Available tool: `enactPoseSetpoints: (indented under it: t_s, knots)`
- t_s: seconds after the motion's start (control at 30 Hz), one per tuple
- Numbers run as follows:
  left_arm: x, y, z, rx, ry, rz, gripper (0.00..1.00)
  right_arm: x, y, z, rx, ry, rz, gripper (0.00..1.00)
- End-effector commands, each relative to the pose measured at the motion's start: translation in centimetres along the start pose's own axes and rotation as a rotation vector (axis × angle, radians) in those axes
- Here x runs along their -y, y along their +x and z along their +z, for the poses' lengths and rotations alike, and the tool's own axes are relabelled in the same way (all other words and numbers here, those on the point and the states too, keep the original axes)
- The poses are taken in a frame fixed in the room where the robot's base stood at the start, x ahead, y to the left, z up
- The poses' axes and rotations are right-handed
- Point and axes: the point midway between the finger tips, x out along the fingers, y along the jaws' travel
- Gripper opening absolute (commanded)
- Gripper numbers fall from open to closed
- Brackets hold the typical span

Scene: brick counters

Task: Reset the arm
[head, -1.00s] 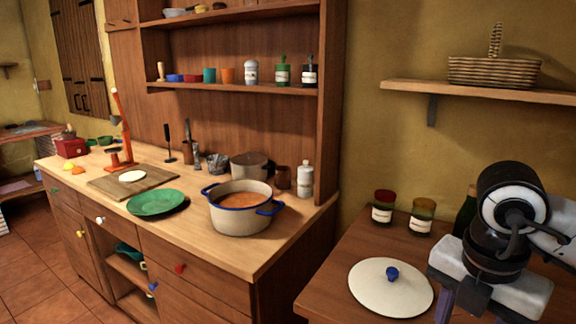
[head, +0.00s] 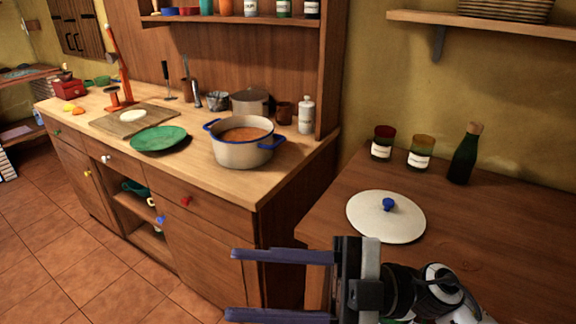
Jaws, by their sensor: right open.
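My right gripper (head: 281,286) is low in the head view, right of centre. Its two long purple-blue fingers point left and are wide apart, with nothing between them. It is in front of the wooden side table (head: 502,224) and beside the counter's near end. The left gripper is not in the picture.
A white lid with a blue knob (head: 388,205) lies on the side table, near two jars (head: 421,152) and a green bottle (head: 464,155). A pot of soup (head: 243,150) and a green plate (head: 159,139) are on the counter (head: 268,184). Floor is clear at lower left.

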Motion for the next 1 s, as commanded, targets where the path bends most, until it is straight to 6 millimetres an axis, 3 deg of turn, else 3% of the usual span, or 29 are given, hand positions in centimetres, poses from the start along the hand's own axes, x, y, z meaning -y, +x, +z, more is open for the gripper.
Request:
enactPoseSetpoints:
  t_s: [0.07, 0.13, 0.2, 0.27, 0.37, 0.5, 0.7, 0.8, 0.9, 1.0]
  knots:
    - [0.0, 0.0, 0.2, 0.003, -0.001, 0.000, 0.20, -2.5, -1.5, 2.1, 0.024, 0.071, 0.287, 0.43]
    - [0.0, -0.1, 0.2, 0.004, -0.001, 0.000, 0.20, -4.0, -4.2, 5.1, 0.102, 0.136, 0.518, 0.43]
    - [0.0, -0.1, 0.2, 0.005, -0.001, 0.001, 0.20, -3.9, -8.0, 8.9, 0.224, 0.218, 0.724, 0.43]
    - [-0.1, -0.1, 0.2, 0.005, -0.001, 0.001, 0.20, -2.6, -11.2, 12.0, 0.339, 0.290, 0.856, 0.43]
    - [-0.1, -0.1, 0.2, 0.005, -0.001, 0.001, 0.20, 1.3, -16.1, 16.3, 0.537, 0.416, 1.008, 0.43]
    - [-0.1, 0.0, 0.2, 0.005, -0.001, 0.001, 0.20, 9.5, -21.8, 20.5, 0.810, 0.607, 1.121, 0.43]
    - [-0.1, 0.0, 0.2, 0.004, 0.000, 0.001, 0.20, 22.4, -26.6, 22.3, 1.129, 0.877, 1.143, 0.43]
    - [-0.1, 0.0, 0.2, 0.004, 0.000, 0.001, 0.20, 27.2, -27.7, 21.9, 1.230, 0.977, 1.122, 0.43]
    - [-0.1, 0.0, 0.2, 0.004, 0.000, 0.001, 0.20, 30.1, -28.2, 21.5, 1.288, 1.041, 1.103, 0.43]
    - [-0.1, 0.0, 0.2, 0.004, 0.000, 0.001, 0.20, 30.1, -28.2, 21.5, 1.288, 1.041, 1.103, 0.43]
